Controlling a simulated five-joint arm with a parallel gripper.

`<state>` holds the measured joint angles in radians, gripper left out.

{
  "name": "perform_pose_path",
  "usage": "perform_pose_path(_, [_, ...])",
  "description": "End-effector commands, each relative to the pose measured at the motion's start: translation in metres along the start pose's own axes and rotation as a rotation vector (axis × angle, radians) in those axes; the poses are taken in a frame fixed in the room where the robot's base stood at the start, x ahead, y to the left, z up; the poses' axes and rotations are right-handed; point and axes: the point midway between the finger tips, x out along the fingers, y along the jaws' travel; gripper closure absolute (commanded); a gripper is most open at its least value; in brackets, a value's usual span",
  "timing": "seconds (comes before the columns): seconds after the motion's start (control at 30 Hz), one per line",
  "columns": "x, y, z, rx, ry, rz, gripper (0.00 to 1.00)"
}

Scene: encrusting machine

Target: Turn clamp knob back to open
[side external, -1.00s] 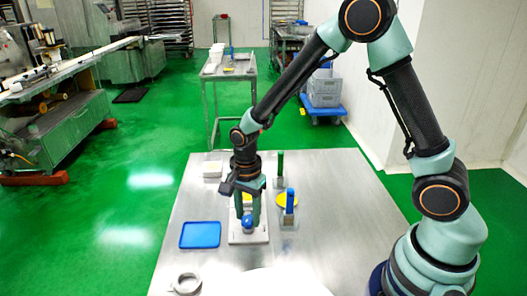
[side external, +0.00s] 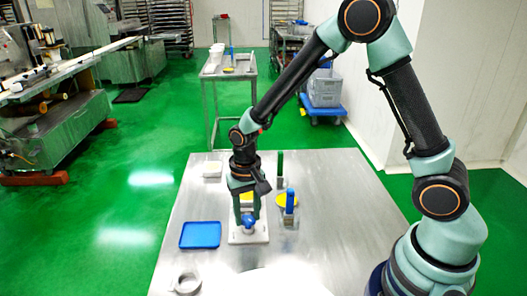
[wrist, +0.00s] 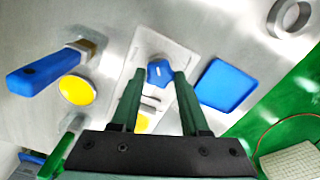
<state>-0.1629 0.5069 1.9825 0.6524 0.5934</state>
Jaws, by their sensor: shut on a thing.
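The blue star-shaped clamp knob (side external: 249,224) sits on a pale plate (side external: 240,239) on the metal table; it also shows in the wrist view (wrist: 159,73). My gripper (side external: 249,217) points down over the plate. In the wrist view its two green fingers (wrist: 160,76) stand on either side of the knob, shut on it. A yellow part (wrist: 142,123) of the fixture shows between the fingers, behind the knob. The knob's underside and the clamp mechanism are hidden.
Right of the plate stand a blue-handled tool (side external: 290,200), a yellow disc (side external: 281,201) and a green-handled tool (side external: 280,165). A blue tray (side external: 200,235) lies to the left. A metal ring (side external: 187,283) lies at the front left. The far right tabletop is clear.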

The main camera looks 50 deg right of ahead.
Motion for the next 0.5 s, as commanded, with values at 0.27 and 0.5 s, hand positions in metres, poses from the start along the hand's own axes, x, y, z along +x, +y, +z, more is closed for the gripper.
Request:
perform_pose_path(0.27, [-0.0014,-0.0004,-0.0006,-0.261,0.001,0.000,1.00])
perform_pose_path(0.5, [-0.0014,-0.0008,-0.0005,-0.487,0.001,0.000,1.00])
